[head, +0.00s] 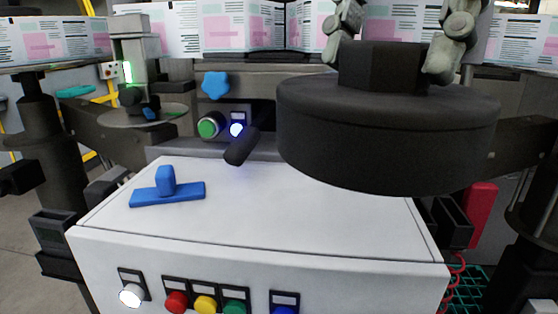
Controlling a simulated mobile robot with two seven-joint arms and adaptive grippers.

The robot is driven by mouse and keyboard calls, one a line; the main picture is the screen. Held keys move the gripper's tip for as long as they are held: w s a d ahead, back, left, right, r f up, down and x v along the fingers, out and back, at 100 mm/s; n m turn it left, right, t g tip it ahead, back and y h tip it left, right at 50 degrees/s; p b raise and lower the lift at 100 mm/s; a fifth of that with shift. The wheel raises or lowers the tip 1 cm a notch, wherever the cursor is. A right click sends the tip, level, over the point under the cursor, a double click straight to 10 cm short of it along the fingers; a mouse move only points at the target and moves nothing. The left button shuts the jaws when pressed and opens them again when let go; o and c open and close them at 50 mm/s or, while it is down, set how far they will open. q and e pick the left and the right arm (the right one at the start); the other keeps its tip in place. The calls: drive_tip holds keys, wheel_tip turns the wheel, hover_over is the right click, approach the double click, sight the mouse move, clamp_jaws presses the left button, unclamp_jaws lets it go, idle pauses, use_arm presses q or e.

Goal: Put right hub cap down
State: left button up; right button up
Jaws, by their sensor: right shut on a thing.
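The right hub cap (385,135) is a large, thick black disc with a square block on top. It is in the right half of the head view, above the white cabinet top (290,210), and looks roughly level. My right gripper (384,62) comes in from above, with one grey finger on each side of the block, shut on it. The disc hides the back right of the cabinet top and part of the machine. I cannot tell the exact gap under it. My left gripper is not in view.
A blue T-shaped piece (167,190) lies at the left of the cabinet top. A black rod (242,147) juts out just left of the disc. The front middle of the top is clear. Coloured buttons (205,304) line the cabinet front. Printed label web (230,28) runs behind.

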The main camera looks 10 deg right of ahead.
drive_tip(key=w+f, duration=0.3)
drive_tip(key=w+d+f, duration=0.1)
drive_tip(key=w+f, duration=0.2)
drive_tip(key=w, duration=0.1)
drive_tip(key=w+d+f, duration=0.1)
drive_tip(key=w+f, duration=0.2)
drive_tip(key=f, duration=0.1)
drive_tip(key=shift+w, duration=0.3)
drive_tip(key=shift+f, duration=0.5)
drive_tip(key=o, duration=1.3)
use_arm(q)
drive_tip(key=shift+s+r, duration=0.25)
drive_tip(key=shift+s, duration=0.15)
